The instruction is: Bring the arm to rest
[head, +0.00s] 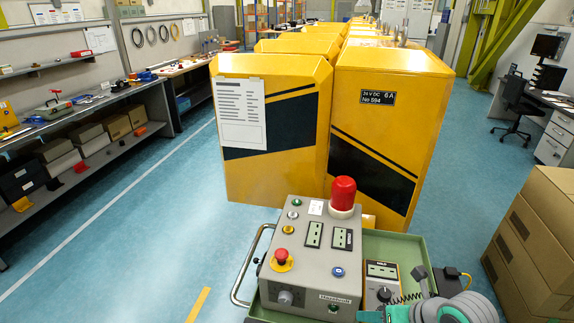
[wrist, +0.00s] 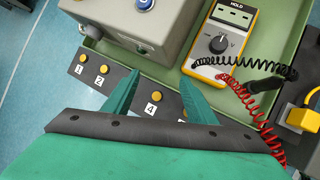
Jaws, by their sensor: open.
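My gripper (wrist: 158,78) shows in the wrist view with two green fingers spread apart and nothing between them. Its fingertips are over a dark strip of numbered yellow buttons (wrist: 102,69) at the edge of the green tray (wrist: 178,72). The fingers and green palm hide part of the strip. In the head view, my grey arm shows at the bottom right, low over the tray (head: 408,250), with a bit of teal at its end. I cannot tell from these views whether the fingers touch the strip.
A grey control box (head: 310,255) with a red beacon (head: 343,192) stands on the tray. A yellow multimeter (head: 382,283) with coiled leads is close by. Yellow cabinets (head: 385,130) stand behind. Cardboard boxes (head: 535,235) are at the right. Blue floor is clear at the left.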

